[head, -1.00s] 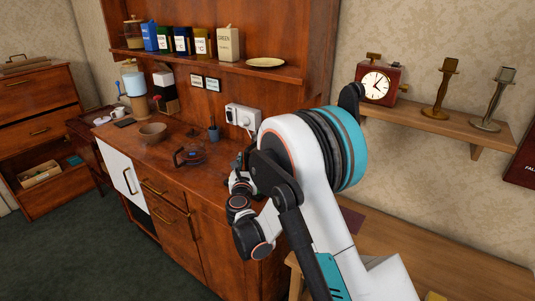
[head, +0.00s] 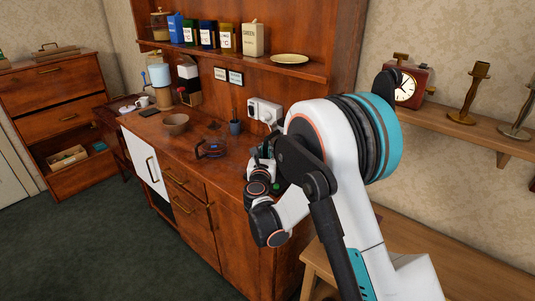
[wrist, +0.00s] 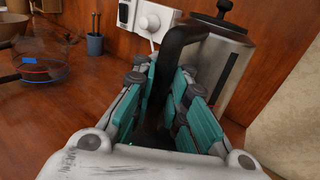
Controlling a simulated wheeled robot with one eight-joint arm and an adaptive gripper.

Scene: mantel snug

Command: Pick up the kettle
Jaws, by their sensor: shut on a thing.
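The kettle (wrist: 226,70) stands at the right of the wrist view, a metal body with a dark lid knob, a black handle and a dark strip on its side. Its black handle (wrist: 172,52) lies between the teal fingers of my gripper (wrist: 168,80), which is shut on it. The kettle's base is hidden behind the fingers, so I cannot tell whether it touches the counter. In the head view my gripper (head: 262,162) is at the right end of the wooden counter (head: 190,136), and my arm hides the kettle.
A glass carafe (head: 212,146), a blue cup (head: 235,127) and a brown bowl (head: 175,124) stand on the counter to the left. A white socket unit (head: 263,111) is on the back panel just behind my gripper. A shelf (head: 240,62) with canisters runs above.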

